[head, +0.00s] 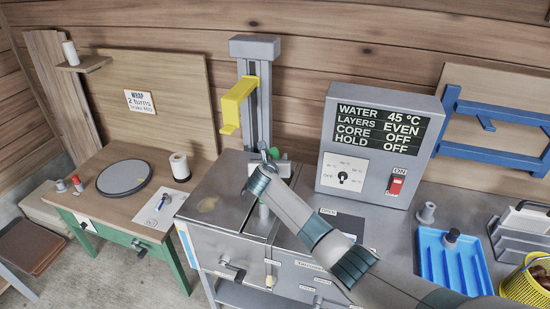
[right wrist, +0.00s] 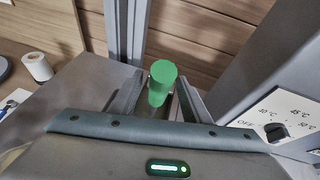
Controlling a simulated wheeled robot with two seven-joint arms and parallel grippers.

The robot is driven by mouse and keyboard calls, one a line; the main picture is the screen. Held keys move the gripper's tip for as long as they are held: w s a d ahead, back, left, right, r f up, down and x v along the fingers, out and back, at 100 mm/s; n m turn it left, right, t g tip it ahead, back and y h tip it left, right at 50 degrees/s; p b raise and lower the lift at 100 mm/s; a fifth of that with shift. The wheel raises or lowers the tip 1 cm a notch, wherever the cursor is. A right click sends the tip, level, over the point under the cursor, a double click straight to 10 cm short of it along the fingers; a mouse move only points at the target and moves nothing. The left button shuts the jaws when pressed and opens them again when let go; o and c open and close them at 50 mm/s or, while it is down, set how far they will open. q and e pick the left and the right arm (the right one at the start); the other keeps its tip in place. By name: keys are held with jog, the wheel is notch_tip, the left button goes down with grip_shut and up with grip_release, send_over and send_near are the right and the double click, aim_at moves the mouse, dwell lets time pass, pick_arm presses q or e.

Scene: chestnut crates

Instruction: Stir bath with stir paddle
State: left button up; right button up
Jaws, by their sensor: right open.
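The stir paddle's green handle (head: 274,153) stands upright near the foot of the grey post; it also shows in the right wrist view (right wrist: 161,78). My right gripper (head: 268,163) is at the handle, partly covering it. In the right wrist view the open fingers (right wrist: 157,100) lie on either side of the handle, with no clear grip on it. The paddle's lower part is hidden. The steel unit that appears to be the bath (head: 207,205) has a flat top, partly behind my arm; no water shows. My left gripper is out of view.
A grey post (head: 265,105) with a yellow bracket (head: 238,100) rises behind the bath. A control box (head: 378,150) reads 45 °C, EVEN, OFF, OFF. A blue tray (head: 450,260) and yellow basket (head: 525,285) stand right. A wooden table (head: 110,205) stands left.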

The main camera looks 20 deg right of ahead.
jog(key=shift+w+d+f, duration=0.1)
jog(key=shift+w, duration=0.1)
grip_shut()
dwell(0.3)
